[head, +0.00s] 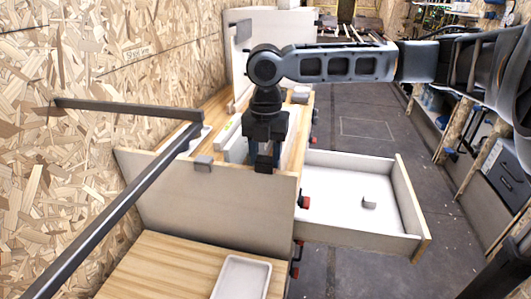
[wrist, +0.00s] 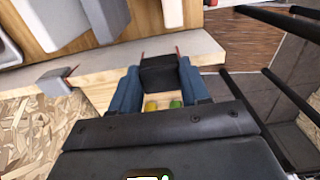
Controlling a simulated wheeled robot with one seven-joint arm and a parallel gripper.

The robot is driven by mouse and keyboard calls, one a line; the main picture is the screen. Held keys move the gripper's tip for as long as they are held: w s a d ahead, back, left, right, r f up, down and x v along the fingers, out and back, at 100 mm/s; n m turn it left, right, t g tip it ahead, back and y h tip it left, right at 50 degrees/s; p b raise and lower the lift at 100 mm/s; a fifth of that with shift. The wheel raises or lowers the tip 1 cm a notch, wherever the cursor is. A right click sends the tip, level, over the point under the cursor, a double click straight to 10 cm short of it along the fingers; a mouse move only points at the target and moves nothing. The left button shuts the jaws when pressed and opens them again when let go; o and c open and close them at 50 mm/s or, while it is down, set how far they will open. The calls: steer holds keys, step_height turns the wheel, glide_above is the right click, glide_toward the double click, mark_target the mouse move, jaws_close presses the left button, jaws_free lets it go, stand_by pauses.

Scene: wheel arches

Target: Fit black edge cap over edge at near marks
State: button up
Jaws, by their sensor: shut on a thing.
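My gripper (wrist: 160,88) is shut on the black edge cap (wrist: 160,72), which sits between its two blue fingers. In the head view the cap (head: 264,164) is at the top edge of the pale upright panel (head: 225,205), overlapping it in the picture. I cannot tell whether it is seated on the edge or just above it. In the wrist view thin red marks (wrist: 178,50) show at both sides of the cap, on the panel's edge (wrist: 98,82). A grey cap (head: 203,164) sits on the same edge to the left, with another red mark beside it.
An open white drawer (head: 410,208) juts out at the right, with a small grey block (head: 369,203) inside. A white tray (head: 242,278) lies on the wooden surface in front. A dark bar frame (head: 130,107) crosses the left. Open floor (head: 365,130) lies right of the bench.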

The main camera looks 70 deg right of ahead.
steer(key=shift+f, duration=0.6)
stand_by(0.6)
steer(key=shift+f, duration=0.3)
steer(key=shift+s+f+b, duration=0.1)
steer(key=shift+b, duration=0.2)
steer(key=o, duration=1.1)
steer(key=shift+f, duration=0.15)
steer(key=r, duration=0.9)
steer(key=shift+w+b, duration=0.25)
steer(key=shift+b, duration=0.05)
